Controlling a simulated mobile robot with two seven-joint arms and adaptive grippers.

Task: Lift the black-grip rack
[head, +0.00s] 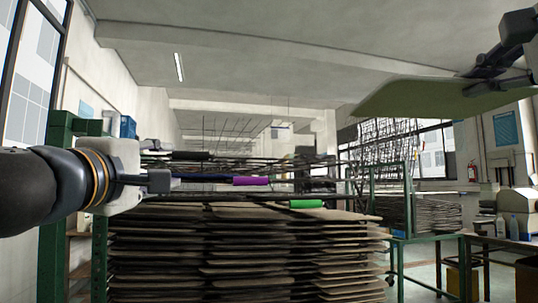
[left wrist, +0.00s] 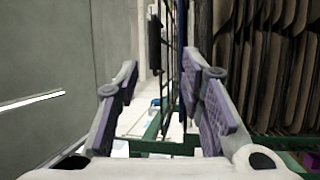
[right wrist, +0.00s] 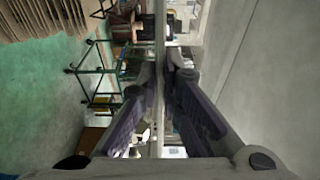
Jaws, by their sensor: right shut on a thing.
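A black grip (head: 185,156) on a thin-barred rack shows just beyond my left gripper in the head view. A dark upright grip, probably the same one, shows between the fingers in the left wrist view (left wrist: 154,42). My left gripper (head: 158,163) is open, with a wide gap between its fingers (left wrist: 160,85); I see no contact with the grip. My right gripper (head: 497,82) is raised at the upper right, shut on a thin greenish panel (head: 425,97). The panel shows edge-on between its fingers in the right wrist view (right wrist: 160,50).
Other racks carry a dark blue grip (head: 205,175), a purple grip (head: 252,181) and a green grip (head: 306,204), stepped nearer and to the right. Stacked brown panels (head: 245,250) fill the space below. A green-framed cart (head: 408,238) stands at the right, near a table with bottles.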

